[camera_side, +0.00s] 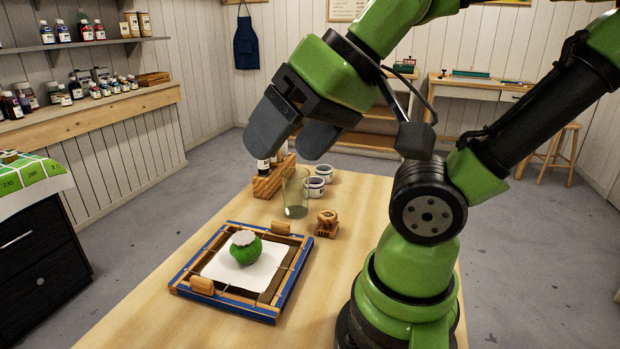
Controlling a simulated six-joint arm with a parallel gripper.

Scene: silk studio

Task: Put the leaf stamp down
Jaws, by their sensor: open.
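My gripper (293,143), with two dark grey fingers, is open high above the far part of the table. Nothing shows between its fingers. A small wooden piece with a rounded knob (327,218), perhaps the leaf stamp, stands on the table right of the frame. Its underside is hidden, so I cannot tell its pattern. My gripper is well above and apart from it. A blue-edged wooden frame (226,309) lies on the table with white cloth (270,272) inside. A round green object with a pale top (246,249) sits on the cloth.
A clear glass (296,192), small jars (316,186) and a wooden rack with bottles (268,184) stand behind the frame. Wooden blocks (202,285) rest on the frame's edges. The wooden table (140,322) is clear in front and along its right side.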

